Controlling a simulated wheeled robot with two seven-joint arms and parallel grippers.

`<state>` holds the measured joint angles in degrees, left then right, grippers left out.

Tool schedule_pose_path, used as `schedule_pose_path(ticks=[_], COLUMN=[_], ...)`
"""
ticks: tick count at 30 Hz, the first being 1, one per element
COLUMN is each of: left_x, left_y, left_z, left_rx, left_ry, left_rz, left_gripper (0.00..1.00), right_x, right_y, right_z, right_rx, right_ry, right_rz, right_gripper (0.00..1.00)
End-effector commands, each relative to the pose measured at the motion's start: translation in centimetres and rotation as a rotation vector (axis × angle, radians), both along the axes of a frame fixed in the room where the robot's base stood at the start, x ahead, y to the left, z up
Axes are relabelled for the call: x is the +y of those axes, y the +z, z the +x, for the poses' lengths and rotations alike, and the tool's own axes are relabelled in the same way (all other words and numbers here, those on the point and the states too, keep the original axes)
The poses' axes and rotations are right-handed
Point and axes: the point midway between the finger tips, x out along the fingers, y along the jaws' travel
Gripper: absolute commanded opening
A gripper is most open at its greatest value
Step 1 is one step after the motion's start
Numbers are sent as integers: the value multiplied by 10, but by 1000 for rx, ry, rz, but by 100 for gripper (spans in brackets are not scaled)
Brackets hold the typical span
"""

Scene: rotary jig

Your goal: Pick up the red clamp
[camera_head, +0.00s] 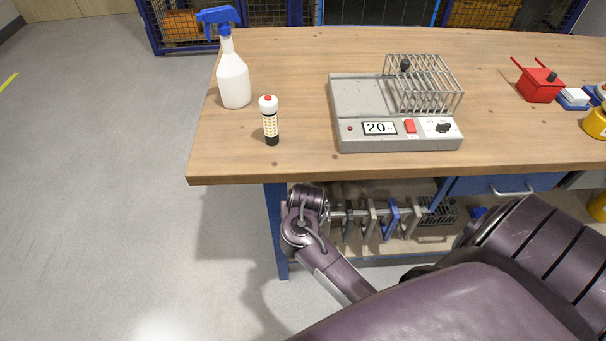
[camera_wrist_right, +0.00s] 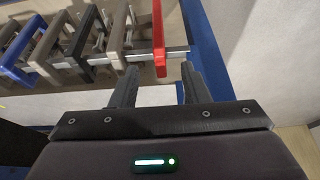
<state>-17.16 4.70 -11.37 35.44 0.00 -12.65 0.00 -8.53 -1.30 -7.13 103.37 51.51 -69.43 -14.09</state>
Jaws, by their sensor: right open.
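The red clamp (camera_wrist_right: 158,38) shows in the right wrist view. It hangs on a metal rail (camera_wrist_right: 118,60) at the end of a row of clamps. My right gripper (camera_wrist_right: 159,80) is open, with one fingertip on either side of the red clamp's lower end. I cannot tell whether the fingers touch it. In the head view my right arm reaches below the table edge and hides the red clamp; its fingers do not show there. My left gripper is in neither view.
Grey, black and blue clamps (camera_head: 390,219) hang beside it on the rail. A blue table leg (camera_head: 275,230) stands close by. On the wooden table (camera_head: 300,60) are a spray bottle (camera_head: 233,80), a small canister (camera_head: 269,120), a grey device (camera_head: 360,100) and a red box (camera_head: 540,88).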

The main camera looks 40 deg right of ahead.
Motion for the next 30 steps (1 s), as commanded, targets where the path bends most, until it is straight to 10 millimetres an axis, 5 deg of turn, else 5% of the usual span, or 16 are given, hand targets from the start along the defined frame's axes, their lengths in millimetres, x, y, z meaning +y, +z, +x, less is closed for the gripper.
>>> schedule_pose_path(ticks=[15, 24, 30], left_x=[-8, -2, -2], left_y=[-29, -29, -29], left_z=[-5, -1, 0], left_rx=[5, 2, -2], left_ry=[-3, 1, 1], left_rz=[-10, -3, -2], left_gripper=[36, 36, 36], right_x=[-13, -15, -15], right_y=[-63, -67, -66], right_z=[23, 24, 24], right_rx=[1, 1, 1], right_ry=[0, 3, 3], right_rz=[2, 0, 0], right_gripper=[42, 42, 16])
